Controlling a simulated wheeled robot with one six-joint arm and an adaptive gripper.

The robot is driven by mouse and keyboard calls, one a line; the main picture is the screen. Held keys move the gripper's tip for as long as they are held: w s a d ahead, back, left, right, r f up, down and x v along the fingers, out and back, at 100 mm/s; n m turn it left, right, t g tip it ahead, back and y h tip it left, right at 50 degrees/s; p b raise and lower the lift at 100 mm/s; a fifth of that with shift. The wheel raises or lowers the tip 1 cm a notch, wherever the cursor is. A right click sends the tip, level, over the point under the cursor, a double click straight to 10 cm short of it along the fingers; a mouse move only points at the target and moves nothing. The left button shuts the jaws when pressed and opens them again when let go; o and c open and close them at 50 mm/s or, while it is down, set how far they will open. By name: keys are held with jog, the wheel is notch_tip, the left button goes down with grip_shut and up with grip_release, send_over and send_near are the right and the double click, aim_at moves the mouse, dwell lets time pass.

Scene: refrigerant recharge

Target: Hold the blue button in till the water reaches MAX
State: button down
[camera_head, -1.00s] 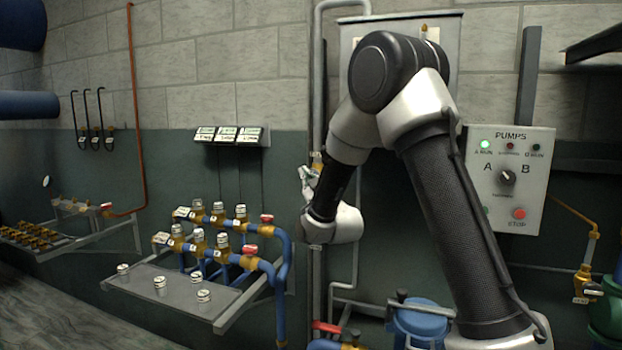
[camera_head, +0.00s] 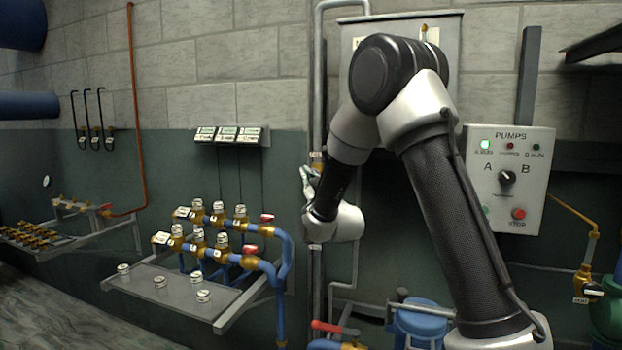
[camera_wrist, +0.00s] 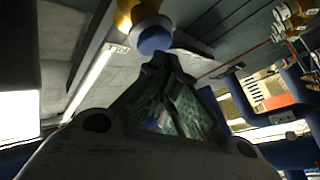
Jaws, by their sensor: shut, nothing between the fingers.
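The blue button (camera_wrist: 155,41) shows in the wrist view as a round blue end under a white collar and a brass body. My gripper (camera_wrist: 160,62) is shut and empty, its fingertips right at the button's lower edge. I cannot tell for sure whether they press it. In the head view my gripper (camera_head: 307,178) is beside the upright pipes, just below a small brass fitting (camera_head: 317,160). The button itself cannot be made out there. No water level or MAX mark is readable in either view; my arm covers part of the wall tank (camera_head: 448,40).
A pump panel (camera_head: 480,195) with a lit green lamp is on the wall at right. A shelf of brass valves on blue pipes (camera_head: 287,250) stands left of my gripper. A red-handled valve (camera_head: 325,326) and a blue vessel (camera_head: 420,322) are below.

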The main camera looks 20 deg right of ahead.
jog(key=shift+w+d, duration=0.3)
jog(key=shift+w, duration=0.15)
dwell(0.9)
dwell(1.6)
jog(key=shift+s+a, duration=0.55)
jog(key=shift+s, duration=0.25)
jog(key=s+a, duration=0.1)
jog(key=s, duration=0.1)
jog(key=s+a, duration=0.2)
dwell(0.3)
